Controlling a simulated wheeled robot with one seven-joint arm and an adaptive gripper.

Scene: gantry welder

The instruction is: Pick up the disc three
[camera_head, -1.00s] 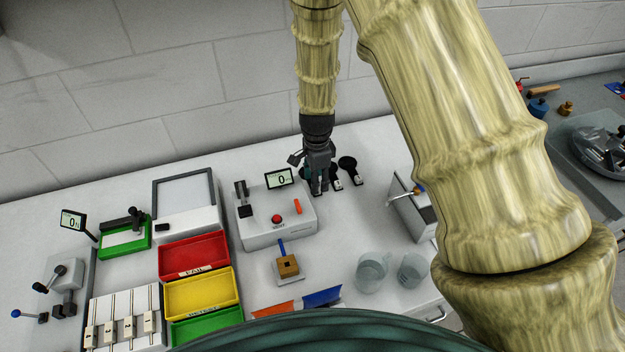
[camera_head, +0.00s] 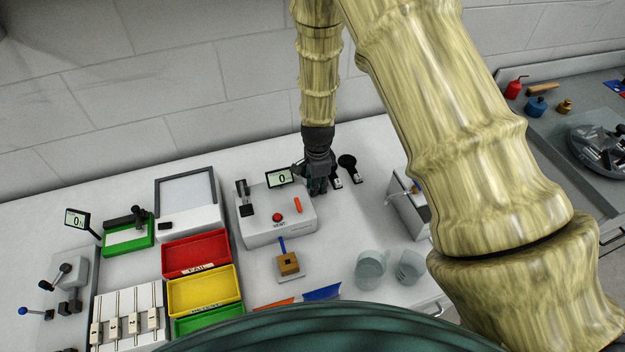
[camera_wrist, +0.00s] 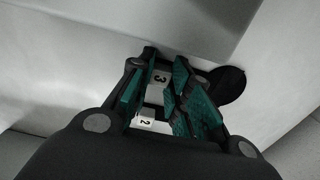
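My gripper (camera_head: 317,188) points down at the white bench, just right of the grey box with the display. In the wrist view its green-padded fingers (camera_wrist: 158,98) are apart. A white tag marked 3 (camera_wrist: 160,78), the label of disc three, shows between them. A tag marked 2 (camera_wrist: 146,124) shows nearer the palm. A black disc (camera_wrist: 228,85) lies beside the right finger, partly covered by it; I cannot tell its number. In the head view a black disc (camera_head: 347,161) with a white tag lies right of my gripper. Another is partly hidden by my gripper.
The grey box (camera_head: 270,232) with a red button and display (camera_head: 280,177) stands close left of my gripper. Red (camera_head: 196,251), yellow (camera_head: 203,288) and green bins are farther left. Clear beakers (camera_head: 371,268) stand at front right. The wall is behind.

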